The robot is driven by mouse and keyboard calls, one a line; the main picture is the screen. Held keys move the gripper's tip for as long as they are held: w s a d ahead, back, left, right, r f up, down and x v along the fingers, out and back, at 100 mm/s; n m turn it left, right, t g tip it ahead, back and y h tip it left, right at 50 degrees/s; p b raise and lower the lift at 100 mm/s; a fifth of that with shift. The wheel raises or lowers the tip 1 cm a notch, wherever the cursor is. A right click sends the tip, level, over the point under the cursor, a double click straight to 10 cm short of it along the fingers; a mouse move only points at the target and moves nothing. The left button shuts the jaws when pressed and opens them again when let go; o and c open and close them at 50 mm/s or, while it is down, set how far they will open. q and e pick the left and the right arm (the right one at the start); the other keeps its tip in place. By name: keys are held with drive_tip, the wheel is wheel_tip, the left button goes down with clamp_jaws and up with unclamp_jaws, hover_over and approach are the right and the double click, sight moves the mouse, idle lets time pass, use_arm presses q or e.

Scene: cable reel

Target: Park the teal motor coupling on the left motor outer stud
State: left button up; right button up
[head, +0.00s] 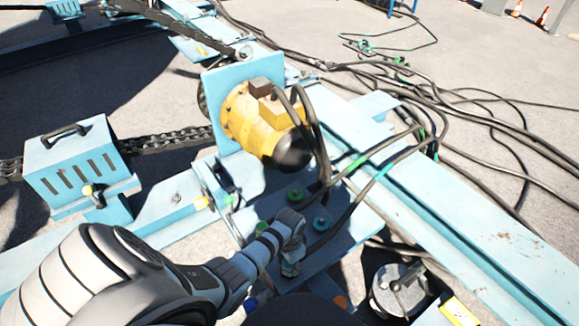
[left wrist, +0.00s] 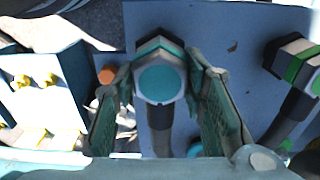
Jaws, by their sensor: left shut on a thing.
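In the left wrist view, the teal motor coupling (left wrist: 160,82) is a hexagonal grey body with a teal round face, and a dark cable runs down from it. My left gripper (left wrist: 163,80) has its two fingers on either side and is shut on it. It is in front of a blue plate (left wrist: 225,25); I cannot tell whether it touches a stud. In the head view, my left gripper (head: 291,250) is low over the blue panel below the yellow motor (head: 262,125). A teal round fitting (head: 321,224) and a green one (head: 294,194) are beside it. My right gripper is not in view.
A green-ringed coupling (left wrist: 300,62) with its cable is at the right of the wrist view. Black cables (head: 320,140) hang close to the gripper. A blue slotted box (head: 80,170) stands left; a grey round can (head: 398,290) sits lower right.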

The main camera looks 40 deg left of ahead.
use_arm(q)
drive_tip(key=shift+f, duration=0.25)
drive_tip(key=o, duration=1.3)
drive_tip(key=shift+o, duration=0.2)
wheel_tip(320, 180, up, 12)
